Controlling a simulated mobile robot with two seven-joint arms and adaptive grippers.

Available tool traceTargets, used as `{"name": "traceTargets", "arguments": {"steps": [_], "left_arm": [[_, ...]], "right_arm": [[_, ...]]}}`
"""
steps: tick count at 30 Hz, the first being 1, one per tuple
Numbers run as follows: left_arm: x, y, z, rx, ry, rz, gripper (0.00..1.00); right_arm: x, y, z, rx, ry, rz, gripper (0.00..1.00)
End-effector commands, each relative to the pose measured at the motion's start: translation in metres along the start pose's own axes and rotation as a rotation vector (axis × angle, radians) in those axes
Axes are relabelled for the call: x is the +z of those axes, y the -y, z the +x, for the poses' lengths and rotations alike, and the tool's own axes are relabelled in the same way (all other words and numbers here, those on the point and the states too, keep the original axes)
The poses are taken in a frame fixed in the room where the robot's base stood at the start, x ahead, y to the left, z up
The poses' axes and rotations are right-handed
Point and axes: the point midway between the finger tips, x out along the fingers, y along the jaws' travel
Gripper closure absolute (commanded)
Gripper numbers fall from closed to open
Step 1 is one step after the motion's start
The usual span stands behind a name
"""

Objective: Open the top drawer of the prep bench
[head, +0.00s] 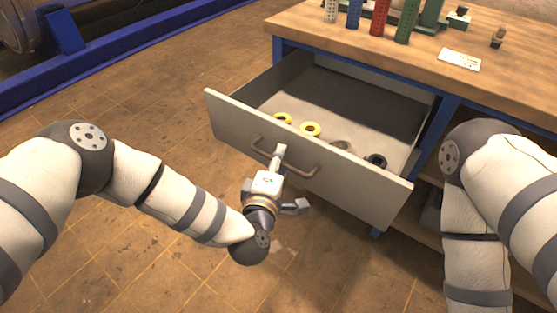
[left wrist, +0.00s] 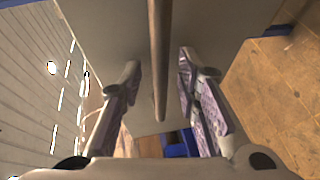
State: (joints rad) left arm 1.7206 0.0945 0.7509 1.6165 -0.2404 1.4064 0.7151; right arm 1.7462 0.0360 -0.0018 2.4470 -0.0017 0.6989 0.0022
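The prep bench (head: 480,90) has a wooden top and a blue frame. Its top drawer (head: 225,112) is pulled well out, with the inside showing. The curved drawer handle (head: 300,171) is on the grey front and shows as a long bar in the left wrist view (left wrist: 158,60). My left gripper (head: 291,179) is in front of the handle. In the left wrist view its fingers (left wrist: 158,72) are spread, one on each side of the bar, with gaps showing. My right arm hangs at the right; its gripper is out of view.
Yellow rings (head: 310,129) and a black ring (head: 376,160) lie in the drawer. Coloured perforated columns (head: 380,18) and a white card (head: 459,59) are on the bench top. A blue frame (head: 120,55) runs along the floor at far left. The tiled floor before the drawer is clear.

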Motion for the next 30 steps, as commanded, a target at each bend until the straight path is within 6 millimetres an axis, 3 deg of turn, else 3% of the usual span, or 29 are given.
{"name": "traceTargets", "arguments": {"steps": [7, 15, 21, 30], "left_arm": [[0.001, 0.001, -0.01, -0.002, 0.002, -0.001, 0.7], [0.001, 0.001, -0.08, -0.004, 0.004, -0.002, 0.7], [0.001, 0.0, -0.114, -0.001, 0.001, 0.0, 0.7], [0.0, 0.0, -0.12, 0.0, 0.0, 0.0, 0.7]], "right_arm": [[0.0, 0.0, 0.0, 0.0, 0.0, 0.0, 0.6], [0.0, 0.0, 0.0, 0.0, 0.0, 0.0, 0.6], [0.0, 0.0, 0.0, 0.0, 0.0, 0.0, 0.6], [0.0, 0.0, 0.0, 0.0, 0.001, 0.0, 0.6]]}}
